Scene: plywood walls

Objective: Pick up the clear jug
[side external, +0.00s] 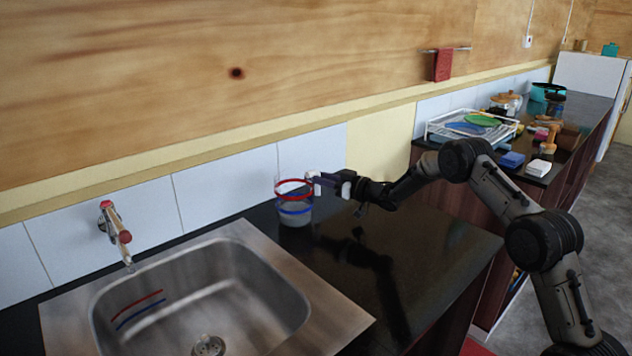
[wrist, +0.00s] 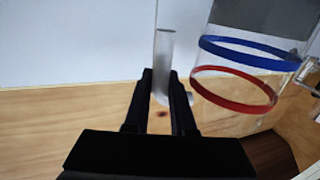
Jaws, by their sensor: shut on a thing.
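The clear jug (side external: 294,217) is upright at the back of the dark counter, close to the white wall tiles, with a red ring around its rim and a blue ring lower down. My gripper (side external: 330,184) reaches it from the right. In the wrist view the jug (wrist: 237,76) is at the upper right, appearing upside down. There my gripper (wrist: 161,80) has its two fingers shut on the jug's pale handle (wrist: 164,50). I cannot tell whether the jug's base touches the counter.
A steel sink (side external: 340,321) is left of the jug, with a wall tap (side external: 116,235) above it. A dish rack (side external: 450,136) and several small items stand on the far counter at right. The dark counter (side external: 440,235) right of the jug is clear.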

